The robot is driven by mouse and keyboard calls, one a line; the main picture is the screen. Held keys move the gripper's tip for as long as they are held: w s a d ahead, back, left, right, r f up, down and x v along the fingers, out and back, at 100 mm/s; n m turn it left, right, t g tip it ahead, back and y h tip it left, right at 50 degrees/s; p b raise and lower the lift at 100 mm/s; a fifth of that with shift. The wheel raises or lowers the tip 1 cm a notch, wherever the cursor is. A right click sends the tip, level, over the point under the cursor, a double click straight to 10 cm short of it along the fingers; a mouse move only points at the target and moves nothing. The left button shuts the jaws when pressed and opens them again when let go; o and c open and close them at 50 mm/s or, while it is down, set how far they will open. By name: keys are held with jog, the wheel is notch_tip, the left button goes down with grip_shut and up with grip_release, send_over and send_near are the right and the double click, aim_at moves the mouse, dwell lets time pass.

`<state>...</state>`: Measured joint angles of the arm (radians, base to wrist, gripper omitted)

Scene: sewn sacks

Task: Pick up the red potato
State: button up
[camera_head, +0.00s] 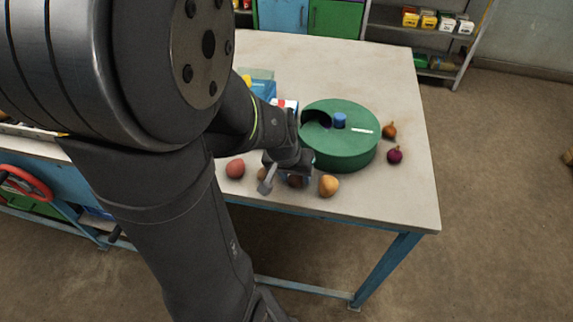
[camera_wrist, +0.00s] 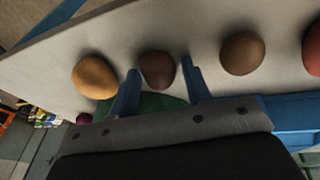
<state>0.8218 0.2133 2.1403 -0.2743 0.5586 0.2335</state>
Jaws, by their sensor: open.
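The red potato (camera_head: 235,168) lies near the table's front edge, left of my gripper (camera_head: 284,178) in the head view. In the wrist view a red potato (camera_wrist: 313,50) is cut off by the right edge. My gripper (camera_wrist: 160,68) is open, its fingers on either side of a dark reddish-brown potato (camera_wrist: 157,75), apart from it as far as I can see. That dark potato (camera_head: 296,182) is partly hidden by the gripper in the head view. A brown potato (camera_wrist: 242,53) lies between the dark one and the red one.
A yellow-orange potato (camera_head: 329,186) lies right of the gripper. A round green container (camera_head: 345,155) with a blue knob stands behind it. An orange-brown onion (camera_head: 389,130) and a purple onion (camera_head: 395,155) lie at the right. The table's (camera_head: 395,205) front edge is close.

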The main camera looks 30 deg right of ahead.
jog(key=shift+c, duration=0.3)
jog(key=c, duration=0.7)
jog(key=shift+r, duration=0.1)
